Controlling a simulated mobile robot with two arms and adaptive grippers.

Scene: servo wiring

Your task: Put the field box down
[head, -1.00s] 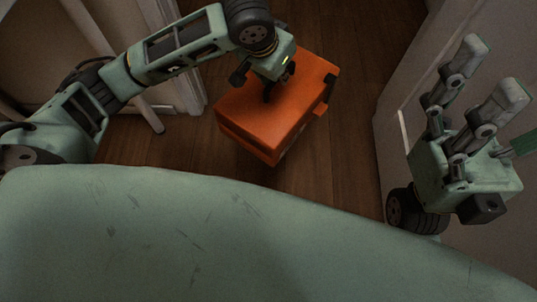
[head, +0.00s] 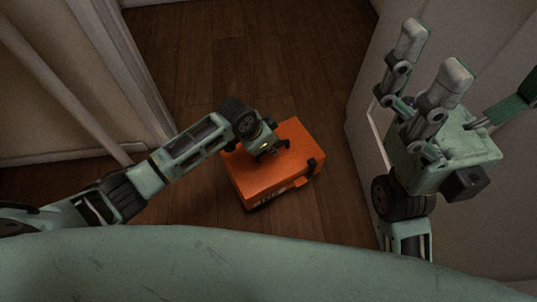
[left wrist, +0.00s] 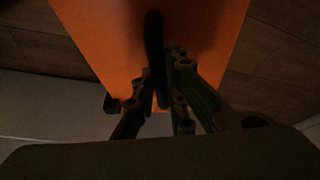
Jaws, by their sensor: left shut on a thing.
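The field box is an orange case (head: 270,180) with dark latches, below me in the head view, over the wooden floor. My left gripper (head: 268,153) is on top of it, shut on its handle. In the left wrist view the orange lid (left wrist: 105,40) fills the upper middle, and the gripper's fingers (left wrist: 160,98) close around the dark handle (left wrist: 154,45). The box looks roughly level; I cannot tell whether its underside touches the floor. My right gripper (head: 425,85) is raised at the right, fingers spread, empty.
Bare wooden floor (head: 240,55) lies beyond and around the box. A pale panel or wall (head: 60,75) stands at the left, and a pale cabinet-like side (head: 365,90) at the right, leaving a corridor between them.

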